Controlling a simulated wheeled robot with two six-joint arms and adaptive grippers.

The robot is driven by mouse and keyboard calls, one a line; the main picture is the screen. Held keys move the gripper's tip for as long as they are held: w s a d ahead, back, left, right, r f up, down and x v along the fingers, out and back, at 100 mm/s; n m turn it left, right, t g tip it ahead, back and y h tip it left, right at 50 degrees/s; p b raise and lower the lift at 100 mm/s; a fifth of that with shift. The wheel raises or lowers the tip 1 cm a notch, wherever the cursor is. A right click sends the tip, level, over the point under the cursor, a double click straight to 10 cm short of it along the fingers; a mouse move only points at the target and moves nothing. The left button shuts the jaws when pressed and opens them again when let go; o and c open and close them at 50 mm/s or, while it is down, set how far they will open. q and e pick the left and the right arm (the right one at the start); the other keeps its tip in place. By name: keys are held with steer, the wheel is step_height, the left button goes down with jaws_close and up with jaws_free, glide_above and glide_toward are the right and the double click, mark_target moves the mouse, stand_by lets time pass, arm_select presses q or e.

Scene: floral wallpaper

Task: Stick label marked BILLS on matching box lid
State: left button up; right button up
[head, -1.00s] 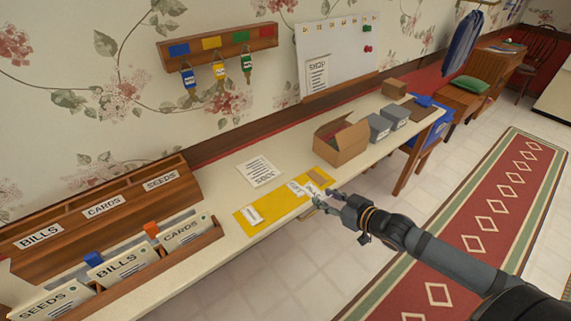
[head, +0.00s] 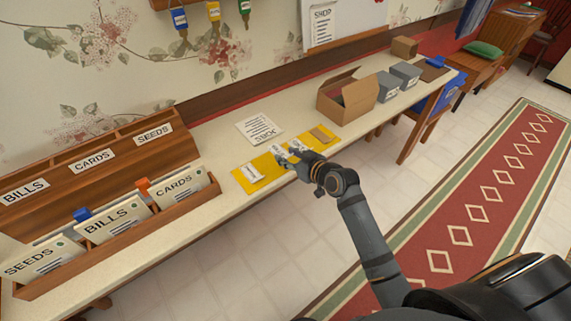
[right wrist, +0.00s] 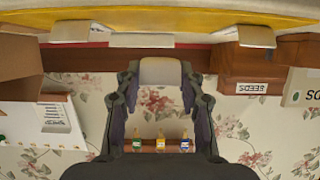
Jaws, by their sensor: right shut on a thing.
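My right gripper (head: 284,160) is at the front edge of the yellow mat (head: 240,176) on the long table. In the right wrist view its fingers (right wrist: 160,74) are shut on a small pale label (right wrist: 160,71); its print cannot be read. A white label (head: 251,172) lies on the mat's left part, and another (head: 296,146) lies beside the gripper, partly covered. Two grey lidded boxes (head: 382,86) (head: 405,73) stand farther right; no lid marking is readable. My left gripper is not in view.
A wooden rack with a BILLS tag (head: 24,191) and a tray (head: 212,186) of SEEDS, BILLS and CARDS cards stand left. An open cardboard box (head: 348,98) stands between the mat and grey boxes. A printed sheet (head: 260,128) lies behind the mat.

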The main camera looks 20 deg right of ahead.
mark_target(286, 169)
steer(key=f, duration=0.3)
steer(key=shift+w+a, duration=0.35)
steer(key=shift+a, duration=0.05)
steer(key=shift+f, duration=0.75)
steer(key=o, duration=0.7)
steer(key=shift+r, duration=0.1)
steer(key=shift+o, duration=0.2)
steer(key=v, duration=1)
steer(key=shift+s+d, duration=0.15)
steer(key=shift+d, duration=0.15)
